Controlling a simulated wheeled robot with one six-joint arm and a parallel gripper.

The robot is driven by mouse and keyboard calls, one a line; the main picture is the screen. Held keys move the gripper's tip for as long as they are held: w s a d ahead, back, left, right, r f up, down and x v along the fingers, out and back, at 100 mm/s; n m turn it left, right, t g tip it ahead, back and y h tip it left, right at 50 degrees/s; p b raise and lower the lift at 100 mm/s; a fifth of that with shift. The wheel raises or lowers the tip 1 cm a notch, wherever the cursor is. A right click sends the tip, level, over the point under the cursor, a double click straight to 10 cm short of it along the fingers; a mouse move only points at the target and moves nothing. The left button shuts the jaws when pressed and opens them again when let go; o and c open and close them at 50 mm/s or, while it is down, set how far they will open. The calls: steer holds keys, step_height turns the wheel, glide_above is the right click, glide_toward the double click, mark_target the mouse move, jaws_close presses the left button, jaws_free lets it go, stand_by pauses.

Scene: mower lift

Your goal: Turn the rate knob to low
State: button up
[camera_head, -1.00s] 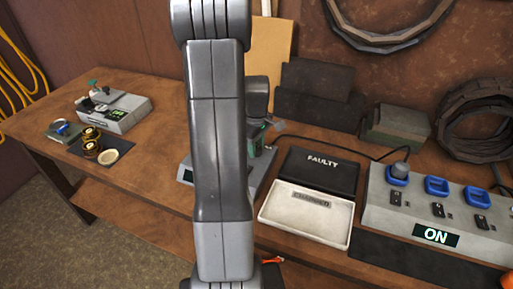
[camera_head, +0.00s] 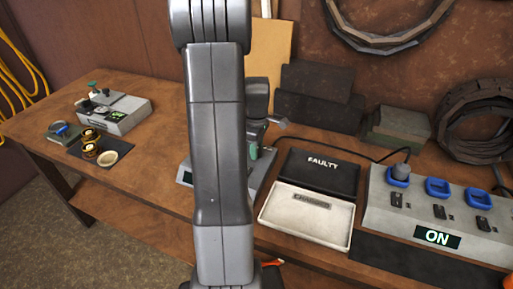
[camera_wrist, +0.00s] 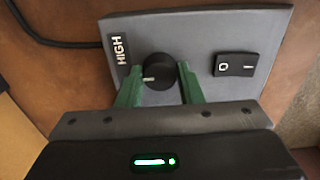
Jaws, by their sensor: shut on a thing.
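The rate knob (camera_wrist: 158,84) is a round black knob with a pale pointer mark on the sloping grey panel (camera_wrist: 206,40), in the wrist view. The mark points to the left of the picture, on the side of a black plate reading HIGH (camera_wrist: 121,50). My gripper (camera_wrist: 160,70) has its green fingers on either side of the knob and is shut on it. In the head view my gripper (camera_head: 256,140) is over the grey unit (camera_head: 262,176), mostly hidden behind my arm. No LOW label shows.
A rocker switch (camera_wrist: 236,65) sits right of the knob in the wrist view. Another grey device (camera_head: 125,118) stands left.

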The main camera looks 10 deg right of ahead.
steer(key=o, duration=1)
steer(key=shift+c, duration=0.2)
step_height(320, 180, up, 14)
steer(key=shift+b, duration=0.3)
steer(key=shift+f, duration=0.1)
step_height(320, 180, down, 14)
steer(key=shift+r+p, duration=0.1)
steer(key=shift+p, duration=0.2)
steer(key=shift+r, duration=0.1)
